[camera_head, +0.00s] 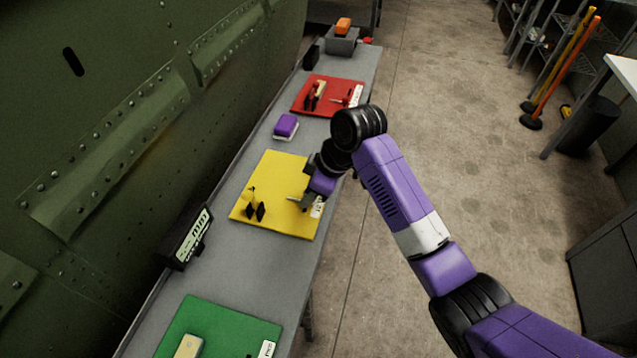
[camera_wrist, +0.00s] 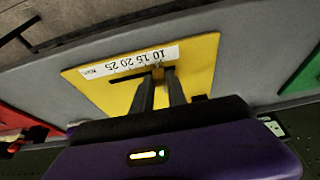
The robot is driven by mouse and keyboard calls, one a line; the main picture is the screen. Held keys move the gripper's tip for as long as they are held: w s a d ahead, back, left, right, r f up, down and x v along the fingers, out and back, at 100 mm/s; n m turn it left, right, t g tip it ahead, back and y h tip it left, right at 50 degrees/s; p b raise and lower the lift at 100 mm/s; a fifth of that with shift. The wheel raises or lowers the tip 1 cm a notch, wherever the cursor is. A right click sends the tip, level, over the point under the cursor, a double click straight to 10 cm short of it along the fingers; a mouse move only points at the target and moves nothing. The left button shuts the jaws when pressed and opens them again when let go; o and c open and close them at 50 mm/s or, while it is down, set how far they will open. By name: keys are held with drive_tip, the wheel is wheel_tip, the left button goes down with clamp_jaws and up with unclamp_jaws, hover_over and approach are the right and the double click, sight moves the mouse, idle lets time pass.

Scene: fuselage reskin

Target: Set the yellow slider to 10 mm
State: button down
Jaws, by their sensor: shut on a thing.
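The yellow board (camera_head: 275,178) lies on the bench, with a white scale label at its right edge. In the wrist view, the yellow board (camera_wrist: 200,62) carries the label (camera_wrist: 128,61) with numbers including 10, 15, 20 and 25, and a dark slot beside it. My gripper (camera_wrist: 160,74) is shut on the slider's small knob at that slot, near the right end of the label in this view. The fingers hide most of the knob. The slider's pointer and exact reading cannot be made out. In the head view, my gripper (camera_head: 307,201) is over the board's right side.
Black and yellow parts (camera_head: 256,208) stand on the board's left. A red board (camera_head: 327,94), purple block (camera_head: 286,126), black display box (camera_head: 187,238) and green board (camera_head: 217,331) share the bench (camera_head: 225,255).

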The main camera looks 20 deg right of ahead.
drive_tip(key=shift+s+a, duration=0.35)
drive_tip(key=shift+s, duration=0.15)
drive_tip(key=c, duration=1.3)
unclamp_jaws()
drive_tip(key=shift+s, duration=0.1)
drive_tip(key=shift+d+r, duration=0.1)
drive_tip(key=shift+r, duration=0.15)
drive_tip(key=v, duration=0.7)
drive_tip(key=shift+r, duration=0.2)
